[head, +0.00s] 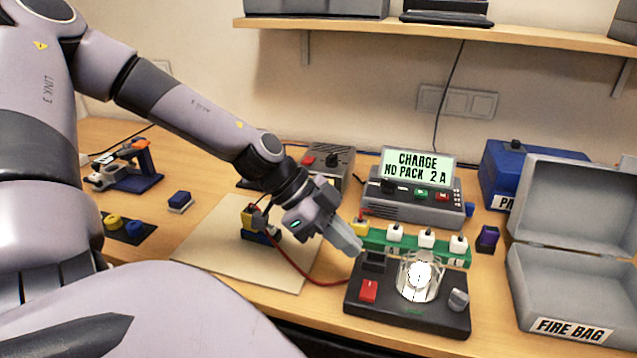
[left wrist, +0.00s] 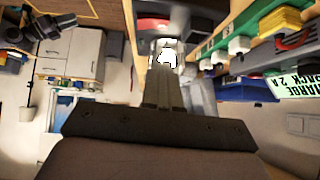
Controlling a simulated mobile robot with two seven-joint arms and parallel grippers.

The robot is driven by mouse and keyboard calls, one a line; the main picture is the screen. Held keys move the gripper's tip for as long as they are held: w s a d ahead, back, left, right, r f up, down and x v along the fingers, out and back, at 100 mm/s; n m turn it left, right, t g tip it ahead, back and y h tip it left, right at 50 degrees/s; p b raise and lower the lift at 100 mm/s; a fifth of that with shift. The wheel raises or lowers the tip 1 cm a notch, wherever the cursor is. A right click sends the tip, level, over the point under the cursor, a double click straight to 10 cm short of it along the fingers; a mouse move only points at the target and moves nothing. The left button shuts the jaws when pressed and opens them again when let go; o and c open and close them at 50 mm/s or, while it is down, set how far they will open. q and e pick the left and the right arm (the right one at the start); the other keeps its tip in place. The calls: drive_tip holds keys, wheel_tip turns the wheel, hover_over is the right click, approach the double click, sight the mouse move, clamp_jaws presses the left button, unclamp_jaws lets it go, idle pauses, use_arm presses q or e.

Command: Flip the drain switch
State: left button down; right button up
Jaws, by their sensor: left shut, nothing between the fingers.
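A black box (head: 422,318) stands at the front right of the table. A red rocker switch (head: 368,289) sits on its left front, likely the drain switch; which way it is tipped I cannot tell. A lit lamp in a clear glass (head: 419,277) and a grey knob (head: 458,300) are on the same box. My left gripper (head: 355,249) is shut and empty, above the box's back left corner, behind the red switch and apart from it. In the left wrist view the shut fingers (left wrist: 165,88) point toward the bright lamp (left wrist: 167,54). My right gripper is not in view.
A green strip with white plugs (head: 427,240) runs just behind the box. A charger reading "CHARGE NO PACK 2 A" (head: 415,165) stands behind it. An open grey fire bag box (head: 560,295) is at right. A red wire (head: 300,268) crosses the pale board (head: 205,255).

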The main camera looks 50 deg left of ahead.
use_arm(q)
drive_tip(key=v, duration=0.7)
drive_tip(key=shift+w+a+p, duration=0.3)
drive_tip(key=shift+a+p, duration=0.1)
drive_tip(key=shift+s, duration=0.1)
